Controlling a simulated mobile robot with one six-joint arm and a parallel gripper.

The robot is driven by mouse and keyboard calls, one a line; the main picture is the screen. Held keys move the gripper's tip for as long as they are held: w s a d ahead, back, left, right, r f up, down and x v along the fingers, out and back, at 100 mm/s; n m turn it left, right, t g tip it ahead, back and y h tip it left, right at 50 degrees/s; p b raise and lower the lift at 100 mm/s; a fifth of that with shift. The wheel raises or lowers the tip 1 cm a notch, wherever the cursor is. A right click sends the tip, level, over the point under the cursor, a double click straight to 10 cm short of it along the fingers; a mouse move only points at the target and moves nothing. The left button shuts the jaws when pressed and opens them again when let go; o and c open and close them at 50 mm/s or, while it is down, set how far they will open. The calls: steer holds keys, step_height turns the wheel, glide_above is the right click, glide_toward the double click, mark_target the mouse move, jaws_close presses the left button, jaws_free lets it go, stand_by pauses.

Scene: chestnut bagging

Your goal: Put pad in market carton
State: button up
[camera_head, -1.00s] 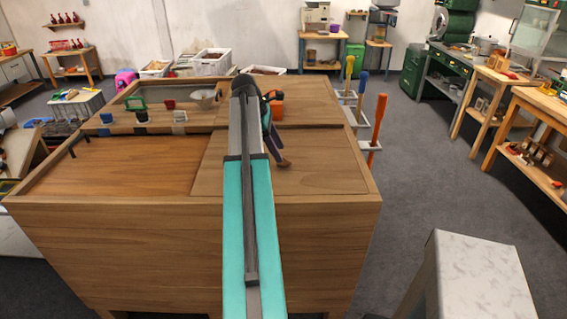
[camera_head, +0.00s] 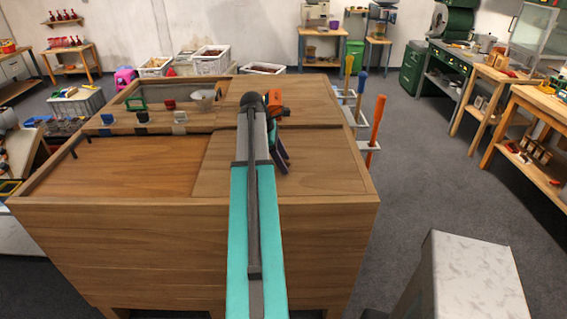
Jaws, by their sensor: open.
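My arm reaches forward over the wooden cabinet top (camera_head: 110,165). My gripper (camera_head: 281,157) shows only in part as a dark purplish shape right of the arm, over the right wooden panel; it is open. I see nothing held in it, though the arm hides part of it. I cannot make out the pad. I cannot tell which container, if any, is the market carton.
A white bowl (camera_head: 203,97) and several small coloured items stand along the cabinet's middle ledge. Tools with yellow, blue and orange handles (camera_head: 376,122) stand at its right side. White crates (camera_head: 212,56) stand behind. Open grey floor (camera_head: 425,180) lies to the right.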

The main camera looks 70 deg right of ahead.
mark_target(286, 158)
stand_by(0.4)
steer(key=c, duration=1.2)
steer(key=shift+r, duration=0.15)
steer(key=shift+r+b, duration=0.9)
steer(key=shift+r, duration=0.6)
steer(key=w+a+b, duration=0.1)
steer(key=a, duration=0.4)
steer(key=w+a+r+b, duration=0.1)
steer(key=w+a, duration=0.1)
steer(key=a, duration=0.3)
steer(key=w+a+b, duration=0.1)
steer(key=a+b, duration=0.1)
steer(key=a, duration=0.3)
steer(key=shift+w+a+r, duration=0.15)
steer(key=shift+a+r, duration=0.1)
steer(key=shift+r, duration=0.1)
